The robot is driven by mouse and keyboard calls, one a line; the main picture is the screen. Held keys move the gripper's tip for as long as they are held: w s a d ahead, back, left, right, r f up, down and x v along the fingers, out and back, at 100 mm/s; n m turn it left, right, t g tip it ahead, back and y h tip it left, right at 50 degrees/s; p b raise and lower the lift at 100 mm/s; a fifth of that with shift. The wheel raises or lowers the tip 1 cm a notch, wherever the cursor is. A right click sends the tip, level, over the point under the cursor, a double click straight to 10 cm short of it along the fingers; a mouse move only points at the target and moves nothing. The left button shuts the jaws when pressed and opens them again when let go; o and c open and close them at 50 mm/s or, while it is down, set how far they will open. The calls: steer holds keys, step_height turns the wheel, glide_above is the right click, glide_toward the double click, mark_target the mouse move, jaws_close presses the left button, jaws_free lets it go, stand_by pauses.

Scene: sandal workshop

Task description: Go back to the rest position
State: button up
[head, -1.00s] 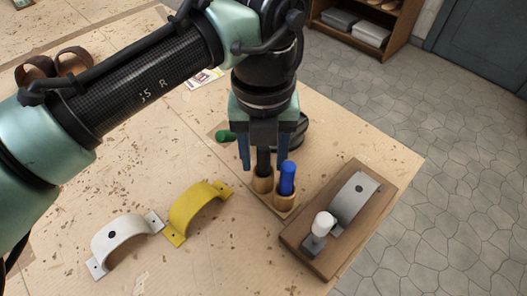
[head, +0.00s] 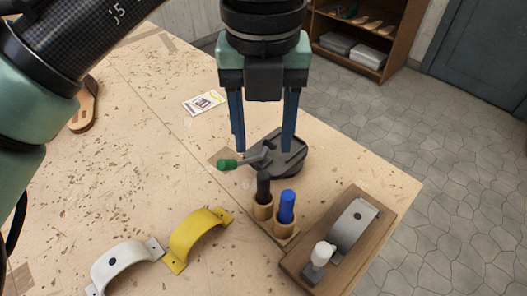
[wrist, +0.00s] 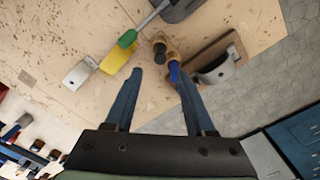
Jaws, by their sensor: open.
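My gripper (head: 263,148) is open and empty, with its two blue fingers pointing down above the workbench. It hangs above and behind the wooden holder (head: 283,235), apart from it. A black marker (head: 263,188) and a blue marker (head: 287,206) stand upright in the holder's cups. In the wrist view my gripper's fingers (wrist: 157,95) are spread wide, with the black marker (wrist: 159,50) and blue marker (wrist: 174,72) beyond them.
A wooden block (head: 325,240) with a metal strap lies right. Yellow (head: 197,235) and white (head: 122,265) straps lie left. A sandal (head: 86,105) and card (head: 204,102) lie farther back.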

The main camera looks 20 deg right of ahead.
steer(key=shift+r, duration=0.55)
